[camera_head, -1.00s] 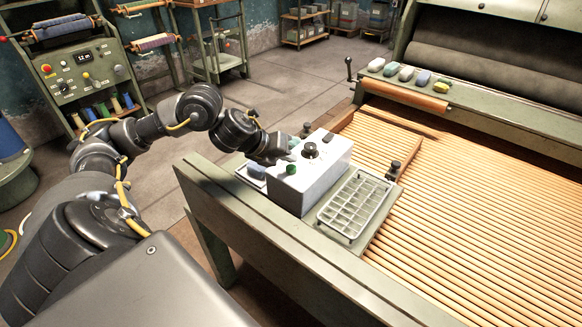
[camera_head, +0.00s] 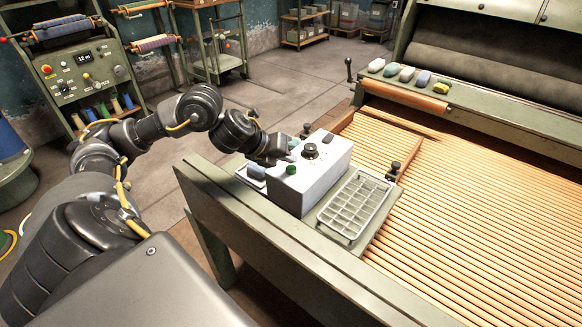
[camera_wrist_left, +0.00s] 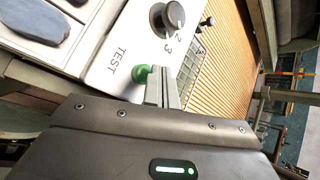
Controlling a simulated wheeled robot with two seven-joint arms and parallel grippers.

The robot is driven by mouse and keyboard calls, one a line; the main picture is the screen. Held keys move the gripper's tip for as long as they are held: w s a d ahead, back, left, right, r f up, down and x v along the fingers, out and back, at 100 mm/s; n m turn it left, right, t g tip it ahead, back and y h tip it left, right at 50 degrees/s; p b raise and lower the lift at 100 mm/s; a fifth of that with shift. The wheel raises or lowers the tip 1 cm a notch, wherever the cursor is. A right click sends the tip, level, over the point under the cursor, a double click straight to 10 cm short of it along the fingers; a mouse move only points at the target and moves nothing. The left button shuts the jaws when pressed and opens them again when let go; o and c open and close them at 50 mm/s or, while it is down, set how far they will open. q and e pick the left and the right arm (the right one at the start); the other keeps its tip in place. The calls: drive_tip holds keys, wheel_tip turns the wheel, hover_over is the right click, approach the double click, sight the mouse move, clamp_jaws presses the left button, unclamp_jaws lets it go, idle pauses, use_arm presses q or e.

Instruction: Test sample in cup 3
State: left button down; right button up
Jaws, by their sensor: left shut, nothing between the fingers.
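A white test box (camera_head: 322,176) stands on the green machine's near ledge. A black dial (camera_head: 310,151) and a green button (camera_head: 291,170) are on its top. The wrist view shows the dial (camera_wrist_left: 174,16) with the figures 2 and 3 beside it; its exact setting is unclear. The word TEST is printed near the green button (camera_wrist_left: 141,73). My left gripper (camera_wrist_left: 164,86) is shut and empty, its pale fingertips close beside the button; contact is unclear. In the head view my left gripper (camera_head: 293,145) is at the box's far left side. No numbered cups can be made out.
A clear compartment tray (camera_head: 354,207) lies right of the box. A blue-grey object (camera_head: 256,171) lies in a shallow white tray left of it. Wooden slats (camera_head: 470,210) fill the right. Several coloured lumps (camera_head: 407,74) sit on the back ledge.

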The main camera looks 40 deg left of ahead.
sight(288, 170)
idle(0.8)
use_arm(q)
drive_tip(key=shift+f, duration=0.15)
drive_tip(key=shift+f+b, duration=0.3)
drive_tip(key=shift+b, duration=0.05)
drive_tip(key=shift+f+b, duration=0.45)
drive_tip(key=shift+f, duration=0.05)
idle(0.6)
drive_tip(key=shift+r, duration=0.1)
drive_tip(key=shift+r+p, duration=0.85)
drive_tip(key=shift+p, duration=0.1)
drive_tip(key=shift+r, duration=0.1)
wheel_tip(288, 170, up, 5)
drive_tip(key=p, duration=0.5)
